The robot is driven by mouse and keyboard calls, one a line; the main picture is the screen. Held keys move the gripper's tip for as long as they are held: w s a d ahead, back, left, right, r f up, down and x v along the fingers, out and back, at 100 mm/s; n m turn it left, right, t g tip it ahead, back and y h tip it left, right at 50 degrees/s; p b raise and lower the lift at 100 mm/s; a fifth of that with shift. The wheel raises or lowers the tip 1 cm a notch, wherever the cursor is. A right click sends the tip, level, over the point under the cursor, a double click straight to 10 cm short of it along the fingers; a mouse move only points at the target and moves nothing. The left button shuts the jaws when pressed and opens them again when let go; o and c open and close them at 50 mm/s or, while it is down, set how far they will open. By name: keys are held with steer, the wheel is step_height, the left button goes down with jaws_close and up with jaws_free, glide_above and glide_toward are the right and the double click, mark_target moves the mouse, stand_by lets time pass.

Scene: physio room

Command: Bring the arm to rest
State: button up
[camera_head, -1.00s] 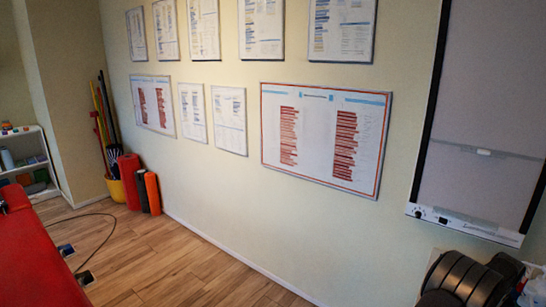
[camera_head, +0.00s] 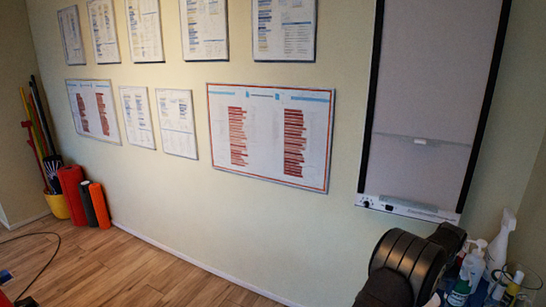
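My gripper is not visible in the head view, so its state and whatever it may hold are hidden. A black rounded shape with thick curved segments rises from the bottom edge at the lower right, in front of the wall. I cannot tell from this view whether it is part of my arm.
Bottles (camera_head: 475,262) and a glass (camera_head: 513,287) stand at the lower right beside the black shape. Foam rollers (camera_head: 72,195) and a yellow bucket (camera_head: 56,205) stand left. A cable crosses the wooden floor (camera_head: 140,270).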

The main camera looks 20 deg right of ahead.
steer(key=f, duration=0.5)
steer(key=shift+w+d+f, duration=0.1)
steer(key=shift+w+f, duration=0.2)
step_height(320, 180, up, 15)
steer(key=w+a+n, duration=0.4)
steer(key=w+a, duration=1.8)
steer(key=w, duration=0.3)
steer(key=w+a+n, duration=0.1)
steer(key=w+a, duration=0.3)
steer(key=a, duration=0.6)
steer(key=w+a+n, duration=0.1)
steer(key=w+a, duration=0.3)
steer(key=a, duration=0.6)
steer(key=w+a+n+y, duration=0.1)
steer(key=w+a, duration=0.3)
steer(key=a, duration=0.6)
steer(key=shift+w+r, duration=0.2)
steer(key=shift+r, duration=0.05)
